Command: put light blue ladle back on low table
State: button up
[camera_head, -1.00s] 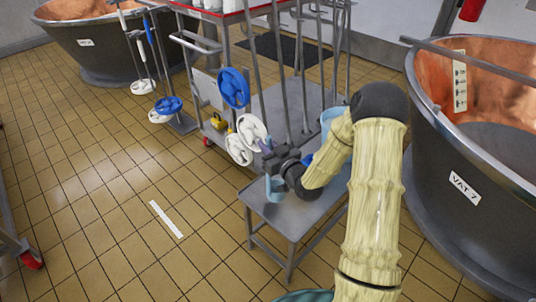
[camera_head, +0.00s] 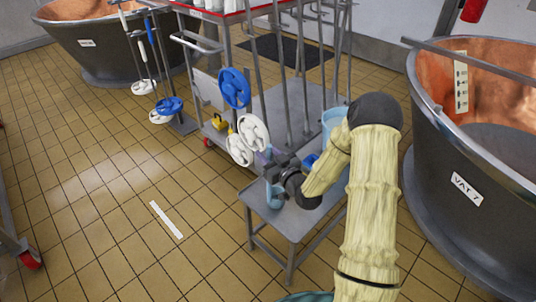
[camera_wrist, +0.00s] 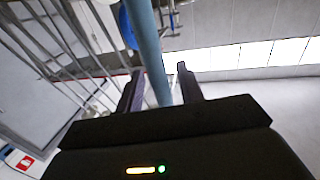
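The light blue ladle (camera_head: 274,194) is at the left end of the low grey table (camera_head: 290,222) in the head view, with its bowl low at the tabletop. I cannot tell for sure whether the bowl touches it. My gripper (camera_head: 264,157) is above the bowl, at the ladle's handle. In the wrist view, the light blue handle (camera_wrist: 155,55) runs between my two dark fingers (camera_wrist: 160,88). Gaps show on both sides of the handle, so the fingers look open around it. My arm hides part of the table.
A light blue bucket (camera_head: 333,119) and a blue item (camera_head: 311,160) are farther back on the table. A rack with white and blue discs (camera_head: 234,88) stands close behind my gripper. Vat 7 (camera_head: 450,190) is at the right.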

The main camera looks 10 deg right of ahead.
jog(key=shift+r, duration=0.2)
jog(key=v, duration=1.2)
